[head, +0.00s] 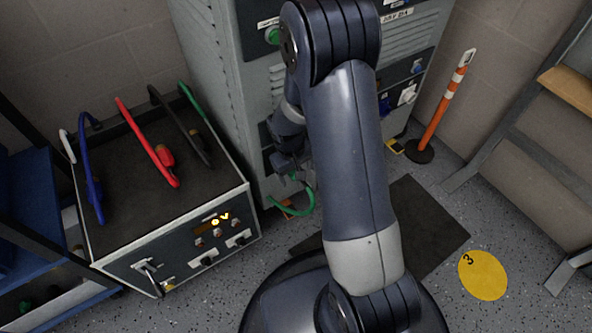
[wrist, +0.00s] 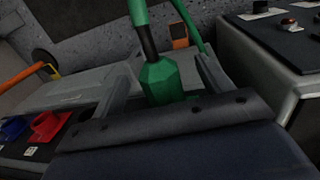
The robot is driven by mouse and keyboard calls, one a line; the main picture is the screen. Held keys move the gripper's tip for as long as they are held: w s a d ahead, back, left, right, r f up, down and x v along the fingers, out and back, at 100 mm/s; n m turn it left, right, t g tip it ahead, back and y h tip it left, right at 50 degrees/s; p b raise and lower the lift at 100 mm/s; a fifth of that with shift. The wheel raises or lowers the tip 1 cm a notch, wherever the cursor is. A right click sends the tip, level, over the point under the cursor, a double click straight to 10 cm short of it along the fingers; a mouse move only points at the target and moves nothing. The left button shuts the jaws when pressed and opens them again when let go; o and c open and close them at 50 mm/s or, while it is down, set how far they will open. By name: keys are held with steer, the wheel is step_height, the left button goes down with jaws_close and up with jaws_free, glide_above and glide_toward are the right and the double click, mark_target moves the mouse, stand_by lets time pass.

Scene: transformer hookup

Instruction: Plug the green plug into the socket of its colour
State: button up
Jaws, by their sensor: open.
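The green plug (wrist: 160,82) stands between the spread fingers of my gripper (wrist: 165,88) in the wrist view, with its dark sleeve and green cable at the top. My gripper is open, and contact with the plug is not clear. The plug's lower end is hidden behind the gripper body, so its seating cannot be told. In the head view my gripper (head: 284,163) is at the grey cabinet's front, partly hidden by my arm. The green cable (head: 308,202) loops down below it. A green socket is not clearly visible.
A red fitting (wrist: 48,126) and a blue fitting (wrist: 14,128) sit on the panel at left in the wrist view. The grey cabinet (head: 212,75) stands beside a test unit (head: 180,250) carrying several coloured leads. An orange-white post (head: 440,115) stands at right.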

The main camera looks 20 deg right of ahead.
steer(key=shift+s+a+r+p, duration=0.1)
steer(key=shift+a+r+p, duration=0.1)
steer(key=shift+r+p, duration=1.35)
steer(key=shift+a+r+p, duration=0.2)
steer(key=shift+r+p, duration=0.85)
steer(key=shift+r, duration=0.85)
step_height(320, 180, up, 11)
steer(key=a+p, duration=0.1)
steer(key=p, duration=0.2)
steer(key=shift+s+a+f+p, duration=0.15)
steer(key=shift+s+a+p, duration=0.05)
steer(key=shift+s+p, duration=0.1)
steer(key=shift+f, duration=0.15)
steer(key=f+b, duration=0.1)
steer(key=f, duration=0.2)
steer(key=d+f+b, duration=0.1)
steer(key=f, duration=0.3)
steer(key=f+b, duration=0.2)
steer(key=f, duration=0.2)
steer(key=shift+w+d+f, duration=0.15)
steer(key=shift+w+d, duration=0.05)
steer(key=shift+w, duration=0.05)
steer(key=shift+w+d+f+b, duration=0.1)
steer(key=shift+d+f+b, duration=0.05)
steer(key=shift+f+b, duration=0.65)
steer(key=shift+r, duration=0.15)
